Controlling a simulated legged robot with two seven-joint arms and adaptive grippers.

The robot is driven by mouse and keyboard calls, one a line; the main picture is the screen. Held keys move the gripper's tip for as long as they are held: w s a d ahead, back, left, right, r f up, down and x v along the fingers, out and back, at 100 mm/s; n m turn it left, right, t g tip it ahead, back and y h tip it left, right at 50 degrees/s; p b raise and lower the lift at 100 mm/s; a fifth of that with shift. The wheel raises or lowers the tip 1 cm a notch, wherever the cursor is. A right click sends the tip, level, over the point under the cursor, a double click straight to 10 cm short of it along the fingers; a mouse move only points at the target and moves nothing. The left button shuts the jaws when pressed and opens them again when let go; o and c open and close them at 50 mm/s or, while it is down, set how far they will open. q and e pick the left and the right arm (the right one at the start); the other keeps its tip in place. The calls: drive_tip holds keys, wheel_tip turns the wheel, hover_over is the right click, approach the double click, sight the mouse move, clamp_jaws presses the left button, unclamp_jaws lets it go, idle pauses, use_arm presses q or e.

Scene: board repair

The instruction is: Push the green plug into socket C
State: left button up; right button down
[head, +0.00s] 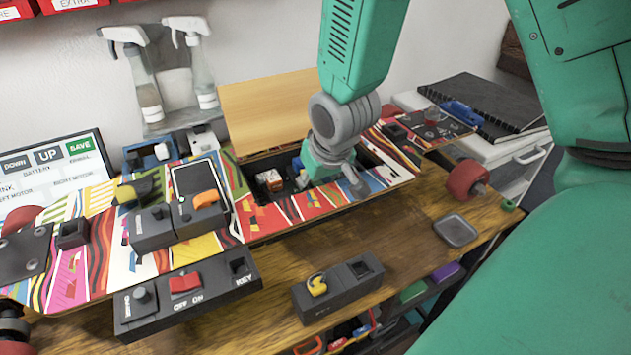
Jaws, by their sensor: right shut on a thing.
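My right gripper (352,182) reaches down from above into the open compartment (262,205) of the colourful board, near its right end. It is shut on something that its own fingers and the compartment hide. I cannot make out a green plug or a socket marked C there. In the compartment, left of the gripper, a white and orange part (270,181) and a small blue part (297,165) show. My left gripper is not in view.
The compartment's wooden lid (268,108) stands open behind. A key switch box (187,298) and a box with a yellow switch (338,288) stand in front. A grey dish (456,231) lies on the table at right. Green (412,292) and purple (447,272) blocks sit below the front edge.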

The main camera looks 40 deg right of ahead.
drive_tip(key=shift+f, duration=0.1)
drive_tip(key=c, duration=1)
unclamp_jaws()
drive_tip(key=shift+r+p, duration=1.55)
drive_tip(key=shift+p, duration=0.3)
drive_tip(key=shift+r, duration=0.1)
wheel_tip(320, 180, up, 6)
drive_tip(key=p, duration=0.6)
